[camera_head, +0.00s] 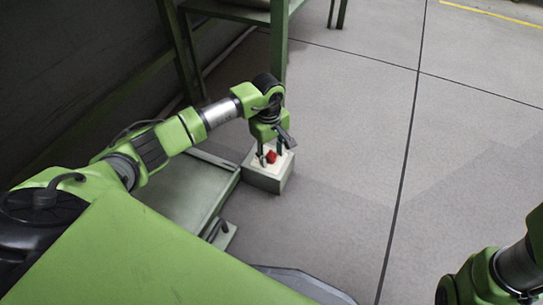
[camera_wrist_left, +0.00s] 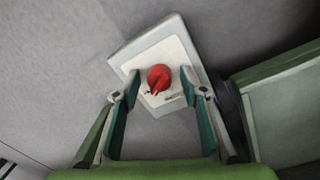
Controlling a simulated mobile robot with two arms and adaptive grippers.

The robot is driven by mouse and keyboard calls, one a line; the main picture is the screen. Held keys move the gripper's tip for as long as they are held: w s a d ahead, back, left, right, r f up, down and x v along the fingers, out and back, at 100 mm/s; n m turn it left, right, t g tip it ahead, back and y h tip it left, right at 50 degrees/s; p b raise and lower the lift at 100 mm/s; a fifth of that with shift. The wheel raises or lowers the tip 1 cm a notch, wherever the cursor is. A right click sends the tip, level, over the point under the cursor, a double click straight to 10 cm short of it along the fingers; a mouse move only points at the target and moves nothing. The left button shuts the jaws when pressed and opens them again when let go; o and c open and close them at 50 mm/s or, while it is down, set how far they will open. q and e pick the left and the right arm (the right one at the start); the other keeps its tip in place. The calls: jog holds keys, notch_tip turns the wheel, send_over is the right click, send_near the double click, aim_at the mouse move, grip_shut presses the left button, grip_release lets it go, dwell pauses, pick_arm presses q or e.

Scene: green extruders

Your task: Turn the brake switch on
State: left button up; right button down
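The brake switch is a red rotary knob (camera_head: 271,156) on the pale top of a small grey box (camera_head: 262,182) standing low near the green machine frame. In the left wrist view the red knob (camera_wrist_left: 159,78) sits on the white plate (camera_wrist_left: 146,58) of the box, with its narrow pointer toward the lower left. My left gripper (camera_head: 268,156) points down over the box. In the wrist view its two fingers (camera_wrist_left: 160,87) are open, one on each side of the knob, with gaps on both sides. My right arm shows at the lower right, but its gripper is out of view.
A green metal platform (camera_head: 188,191) lies directly left of the box. A green post (camera_head: 279,45) of the frame stands behind it. The grey floor (camera_head: 345,150) to the right is clear. A yellow line (camera_head: 490,13) crosses the far floor.

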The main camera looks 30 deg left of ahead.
pick_arm(q)
jog(key=c, duration=1.1)
